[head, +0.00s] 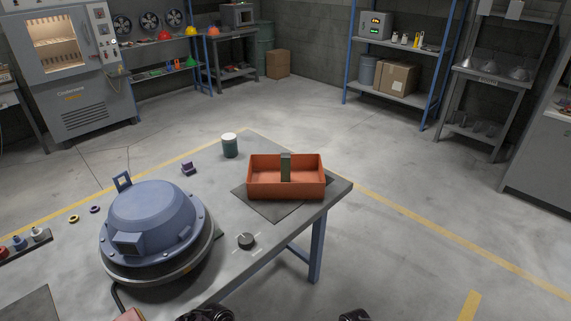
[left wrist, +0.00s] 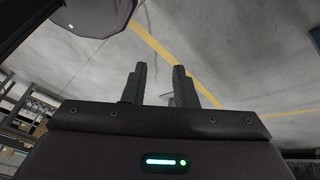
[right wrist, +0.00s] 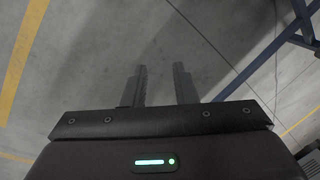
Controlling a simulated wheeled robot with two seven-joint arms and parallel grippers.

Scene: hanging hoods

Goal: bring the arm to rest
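My left gripper (left wrist: 160,68) is open in the left wrist view, with nothing held between its fingers. My right gripper (right wrist: 160,66) is open and empty in the right wrist view, above bare concrete floor. In the head view only dark parts of my arms show at the bottom edge, and the fingers are out of sight there. The task names no object. Both grippers appear clear of the table.
Open floor lies to the right. Shelves stand behind.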

